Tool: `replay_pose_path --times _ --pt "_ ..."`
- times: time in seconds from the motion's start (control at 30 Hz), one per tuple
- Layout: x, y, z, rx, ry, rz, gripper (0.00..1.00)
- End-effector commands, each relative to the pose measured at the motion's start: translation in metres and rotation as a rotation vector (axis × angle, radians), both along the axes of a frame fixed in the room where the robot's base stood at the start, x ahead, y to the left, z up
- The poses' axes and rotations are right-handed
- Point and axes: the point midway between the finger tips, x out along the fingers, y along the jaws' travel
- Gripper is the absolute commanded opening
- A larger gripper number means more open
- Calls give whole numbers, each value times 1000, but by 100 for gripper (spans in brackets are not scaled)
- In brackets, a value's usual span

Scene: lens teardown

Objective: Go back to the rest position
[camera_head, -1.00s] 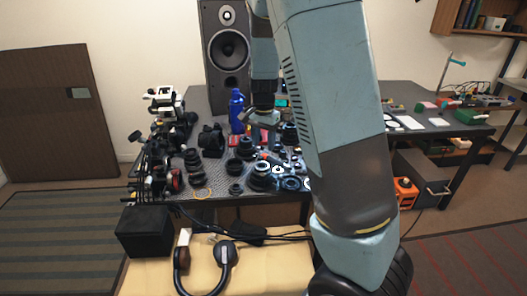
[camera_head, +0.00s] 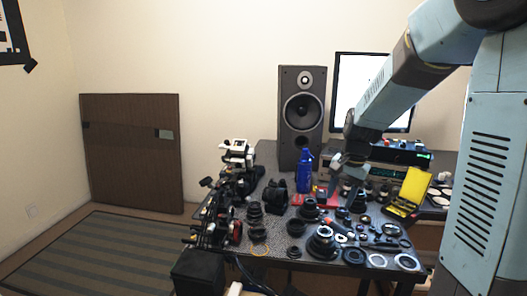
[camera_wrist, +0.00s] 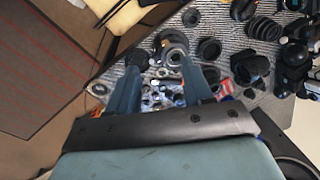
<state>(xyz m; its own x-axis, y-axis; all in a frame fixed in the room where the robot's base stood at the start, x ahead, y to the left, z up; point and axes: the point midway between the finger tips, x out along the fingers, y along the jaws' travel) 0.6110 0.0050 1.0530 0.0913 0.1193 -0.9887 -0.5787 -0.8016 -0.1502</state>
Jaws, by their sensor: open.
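My gripper (camera_head: 338,184) hangs above the back middle of the workbench (camera_head: 262,262) in the head view, just right of a blue bottle (camera_head: 304,172). In the wrist view its two blue-grey fingers (camera_wrist: 158,68) are spread apart. Nothing shows held between them. Lens parts lie on the bench beyond the fingertips, including a lens barrel with a pale ring (camera_wrist: 174,52). My arm comes in from the upper right of the head view. The exact gap to the parts below is hard to judge.
A yellow case (camera_head: 411,190) stands open at right. Lens rings (camera_head: 378,260) crowd the front. Camera gear (camera_head: 237,152) fills the left side. The striped mat (camera_head: 95,252) at left is clear.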

Motion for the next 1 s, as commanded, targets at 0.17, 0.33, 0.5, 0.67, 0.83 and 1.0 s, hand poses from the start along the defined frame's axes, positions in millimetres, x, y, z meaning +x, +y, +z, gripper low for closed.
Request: replay_pose_path --times 0.17,0.33,0.5,0.67,0.83,1.0 --pt "-33 -3 34 18 -75 98 50" --pt "-67 -5 61 10 -147 195 50" --pt "-102 -6 84 -22 -222 290 50" --pt "-135 -7 101 -74 -289 375 50" --pt "-171 -7 114 -150 -354 460 50" --pt "-201 -6 120 -231 -399 529 50"
